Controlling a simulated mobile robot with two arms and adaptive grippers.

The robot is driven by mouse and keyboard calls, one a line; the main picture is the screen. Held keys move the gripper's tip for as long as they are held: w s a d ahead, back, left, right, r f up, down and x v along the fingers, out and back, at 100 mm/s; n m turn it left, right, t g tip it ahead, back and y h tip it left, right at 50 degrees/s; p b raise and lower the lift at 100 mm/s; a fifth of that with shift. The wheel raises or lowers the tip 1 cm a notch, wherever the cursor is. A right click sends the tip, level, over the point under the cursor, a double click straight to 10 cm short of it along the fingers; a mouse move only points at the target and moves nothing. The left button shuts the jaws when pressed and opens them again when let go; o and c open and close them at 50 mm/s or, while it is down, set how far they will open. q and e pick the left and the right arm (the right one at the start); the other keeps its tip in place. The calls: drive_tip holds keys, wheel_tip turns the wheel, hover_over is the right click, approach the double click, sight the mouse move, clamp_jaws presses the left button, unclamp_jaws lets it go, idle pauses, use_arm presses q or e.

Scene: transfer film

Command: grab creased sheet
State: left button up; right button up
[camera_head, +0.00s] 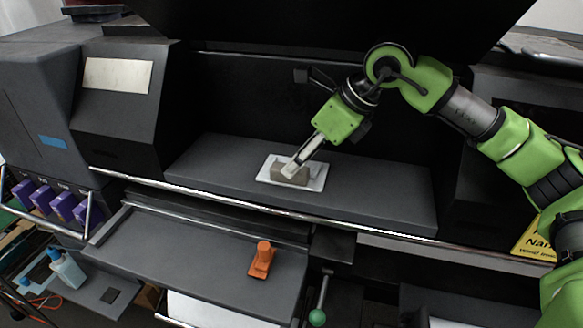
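A small white sheet (318,184) lies on the dark grey bed inside the black machine. A beige-grey block-like piece (277,172) sits on top of it; I cannot tell whether this is a folded part of the sheet or a separate thing. My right gripper (289,172) reaches down from the upper right, with its fingertips at the beige piece. The fingers overlap it in the picture, so I cannot tell whether they are shut on it. Creases are too small to make out. My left gripper is not in view.
The machine's bed (385,200) is clear around the sheet, under a dark raised cover. A metal rail (200,189) runs along its front edge. An orange tool (262,260) lies on the lower grey shelf (165,250). Purple cartridges (62,207) and a bottle (67,269) are at left.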

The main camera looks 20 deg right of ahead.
drive_tip(key=shift+w+a+r, duration=0.15)
drive_tip(key=shift+w+a, duration=0.1)
drive_tip(key=shift+a, duration=0.15)
drive_tip(key=p+x, duration=0.1)
drive_tip(key=x, duration=0.3)
drive_tip(key=shift+p, duration=0.3)
drive_tip(key=shift+w+a+f, duration=0.2)
drive_tip(key=shift+w+f, duration=0.05)
drive_tip(key=shift+f, duration=0.3)
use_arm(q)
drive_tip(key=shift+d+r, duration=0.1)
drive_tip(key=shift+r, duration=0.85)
use_arm(e)
clamp_jaws()
